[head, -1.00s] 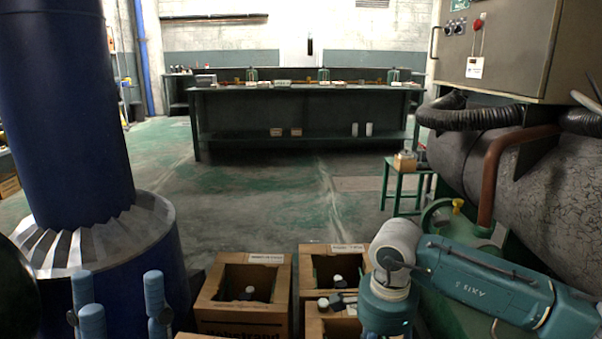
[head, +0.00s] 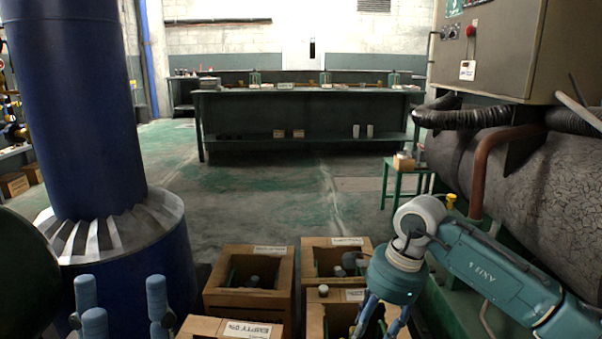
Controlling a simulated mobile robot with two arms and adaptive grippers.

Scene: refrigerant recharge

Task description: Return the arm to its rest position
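My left gripper (head: 121,290) is at the lower left, its blue fingers pointing up and wide apart with nothing between them. My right arm (head: 500,270) comes in from the right, a teal forearm bent at a white-grey wrist joint. My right gripper (head: 380,325) points down over the front right cardboard box (head: 317,318). Its two blue fingers are apart; their tips are near or past the bottom edge of the picture. I see nothing held between them.
Open cardboard boxes with dark-capped bottles stand below, including the back left box (head: 248,303) and back right box (head: 308,262). A blue column (head: 78,110) is at left. A grey control cabinet (head: 520,50) and a large tank (head: 560,170) are at right.

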